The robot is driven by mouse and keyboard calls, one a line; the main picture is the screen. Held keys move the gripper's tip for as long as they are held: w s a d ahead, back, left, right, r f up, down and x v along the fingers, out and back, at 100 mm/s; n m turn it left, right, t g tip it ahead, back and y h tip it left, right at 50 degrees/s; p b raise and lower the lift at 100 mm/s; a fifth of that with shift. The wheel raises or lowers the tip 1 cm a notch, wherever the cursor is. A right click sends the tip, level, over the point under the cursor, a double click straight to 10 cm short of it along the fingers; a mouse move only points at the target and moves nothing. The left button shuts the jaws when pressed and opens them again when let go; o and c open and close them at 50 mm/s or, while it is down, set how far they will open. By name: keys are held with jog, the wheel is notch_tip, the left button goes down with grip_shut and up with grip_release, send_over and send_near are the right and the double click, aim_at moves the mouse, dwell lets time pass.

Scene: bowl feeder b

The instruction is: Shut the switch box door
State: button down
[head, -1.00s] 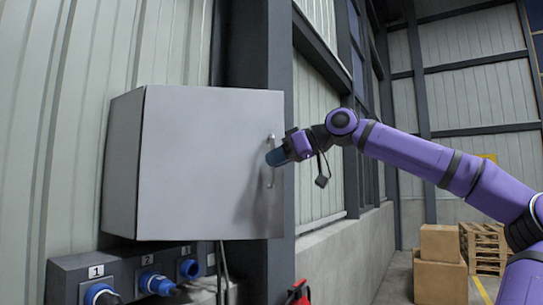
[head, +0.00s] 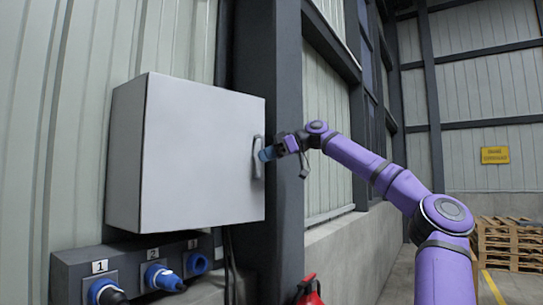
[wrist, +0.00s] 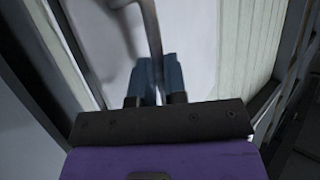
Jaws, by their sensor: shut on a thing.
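The grey switch box (head: 124,155) hangs on the wall at the left of the head view. Its door (head: 195,155) covers the front, with the right edge near the dark column; I cannot tell whether it sits fully flush. A grey upright bar handle (head: 257,172) is near the door's right edge. My gripper (head: 264,155) reaches in from the right and is shut on the handle. In the wrist view the blue fingers of my gripper (wrist: 157,72) stand on both sides of the handle (wrist: 152,32), before the pale door.
Numbered blue sockets (head: 152,275) with plugs are on a panel below the box. A dark steel column (head: 280,225) stands right behind the door edge. A red object (head: 309,290) is at the bottom. Wooden pallets (head: 510,243) are far right.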

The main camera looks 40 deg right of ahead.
jog(key=shift+w+d, duration=0.1)
jog(key=shift+w, duration=0.75)
jog(key=c, duration=1.2)
grip_release()
jog(key=shift+o, duration=0.2)
jog(key=shift+d, duration=0.1)
jog(key=v, duration=1)
jog(key=shift+s+d, duration=0.25)
jog(key=shift+c, duration=0.5)
